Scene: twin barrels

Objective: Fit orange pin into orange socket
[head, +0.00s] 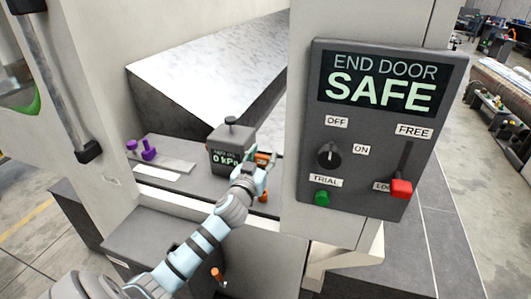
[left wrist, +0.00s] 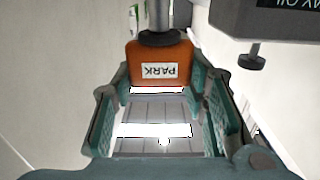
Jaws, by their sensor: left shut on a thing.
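My left gripper (head: 264,166) reaches in beside the grey gauge box. In the left wrist view its teal finger pads (left wrist: 160,88) stand at either side of an orange block (left wrist: 160,52) labelled PARK, and it is shut on this block. A grey post with a dark collar (left wrist: 160,38) meets the block's far side. In the head view the orange block (head: 264,158) is partly hidden by the gripper. A small orange piece (head: 217,274) shows lower down, by the front box. I cannot tell which orange part is pin and which is socket. My right gripper is not in view.
A grey gauge box (head: 231,150) reading 0 kPa stands close left of the gripper. Purple pieces (head: 148,149) sit on the ledge further left. A control panel (head: 380,130) showing END DOOR SAFE is to the right.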

